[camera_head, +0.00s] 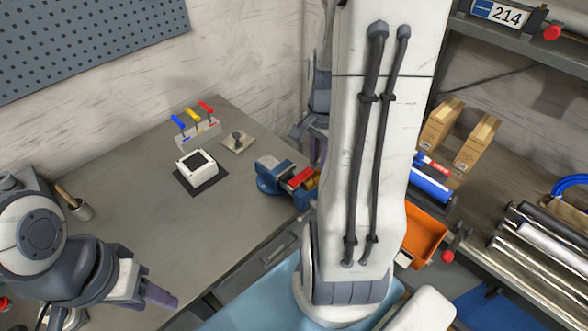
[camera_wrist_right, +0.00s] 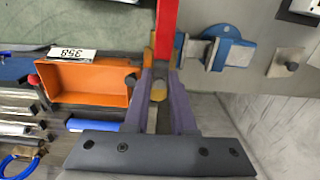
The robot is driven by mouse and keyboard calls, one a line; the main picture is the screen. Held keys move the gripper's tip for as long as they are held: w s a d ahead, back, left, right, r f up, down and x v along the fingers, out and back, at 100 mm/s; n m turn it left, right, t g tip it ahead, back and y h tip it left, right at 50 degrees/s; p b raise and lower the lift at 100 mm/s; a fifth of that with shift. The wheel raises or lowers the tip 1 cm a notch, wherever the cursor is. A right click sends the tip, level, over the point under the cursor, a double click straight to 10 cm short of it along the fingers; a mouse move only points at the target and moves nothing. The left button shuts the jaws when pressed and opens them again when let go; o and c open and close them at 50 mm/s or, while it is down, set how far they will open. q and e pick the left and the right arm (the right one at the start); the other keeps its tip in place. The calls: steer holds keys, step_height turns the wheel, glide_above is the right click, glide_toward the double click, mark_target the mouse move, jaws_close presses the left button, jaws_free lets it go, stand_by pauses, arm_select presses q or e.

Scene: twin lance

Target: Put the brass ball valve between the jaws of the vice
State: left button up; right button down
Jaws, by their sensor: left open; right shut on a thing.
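The brass ball valve (camera_wrist_right: 158,90) with its long red lever (camera_wrist_right: 166,25) is held between the purple fingers of my right gripper (camera_wrist_right: 160,84). In the head view the red lever (camera_head: 301,178) shows right at the blue vice (camera_head: 270,173), partly hidden by my right arm. The vice (camera_wrist_right: 228,50) is just right of the valve in the right wrist view. I cannot tell whether the valve's body is between the jaws or above them. My right fingertips are hidden in the head view. My left gripper (camera_head: 158,296) is open and empty near the bench's front edge, far from the vice.
On the bench (camera_head: 130,190) stand a white box on a dark pad (camera_head: 198,168), a rack with coloured handles (camera_head: 196,132) and a plate with a knob (camera_head: 238,142). An orange bin (camera_head: 424,238) and cardboard boxes (camera_head: 441,124) are at the right. The bench's middle is clear.

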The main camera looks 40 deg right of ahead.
steer(key=w+f+p, duration=0.1)
steer(key=w+f, duration=0.4)
steer(key=w+f+p, duration=0.1)
steer(key=w+f, duration=0.2)
steer(key=shift+a+f+p, duration=0.25)
steer(key=shift+a+p, duration=0.1)
steer(key=shift+w+f, duration=0.1)
steer(key=shift+f, duration=0.05)
steer(key=shift+f, duration=0.2)
steer(key=c, duration=0.7)
jaws_free()
steer(key=shift+c, duration=0.2)
